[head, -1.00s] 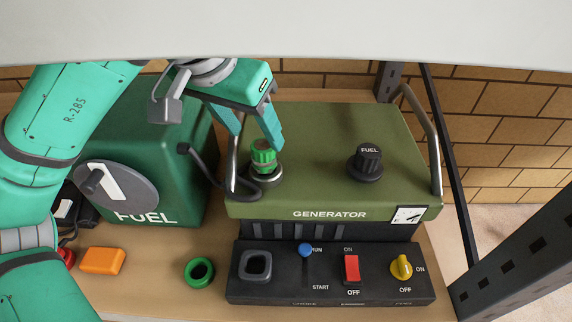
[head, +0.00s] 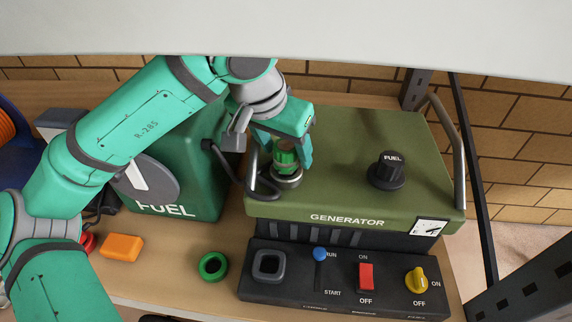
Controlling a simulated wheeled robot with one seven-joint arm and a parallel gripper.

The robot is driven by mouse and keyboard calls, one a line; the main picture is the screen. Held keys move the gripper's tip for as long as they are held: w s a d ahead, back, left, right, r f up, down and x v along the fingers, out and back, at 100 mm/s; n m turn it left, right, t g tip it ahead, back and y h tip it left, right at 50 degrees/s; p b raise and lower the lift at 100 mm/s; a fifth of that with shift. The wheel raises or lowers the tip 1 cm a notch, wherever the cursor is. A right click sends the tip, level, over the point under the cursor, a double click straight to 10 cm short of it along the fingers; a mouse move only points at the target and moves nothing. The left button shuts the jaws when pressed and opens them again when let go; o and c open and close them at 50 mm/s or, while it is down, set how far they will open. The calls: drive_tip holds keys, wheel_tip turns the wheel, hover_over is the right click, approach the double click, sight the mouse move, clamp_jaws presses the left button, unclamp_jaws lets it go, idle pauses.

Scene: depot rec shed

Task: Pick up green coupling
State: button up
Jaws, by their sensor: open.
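A green ribbed coupling (head: 286,161) stands upright on a metal fitting (head: 287,179) on top of the olive generator (head: 335,140), at its left side. My gripper (head: 284,158) is open and pointing down over this coupling. One finger shows close on its right; the other is partly hidden on its left. I cannot tell whether the fingers touch it. A separate green ring (head: 213,266) lies flat on the table in front of the generator, away from my gripper.
A black hose (head: 232,175) runs from the green fuel can (head: 180,195) towards the coupling. A metal handle (head: 252,165) stands just left of it. A black fuel cap (head: 388,170) is to the right. An orange block (head: 122,247) and a switch panel (head: 340,282) are in front.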

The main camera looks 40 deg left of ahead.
drive_tip(key=c, duration=1.2)
drive_tip(key=shift+r, duration=0.1)
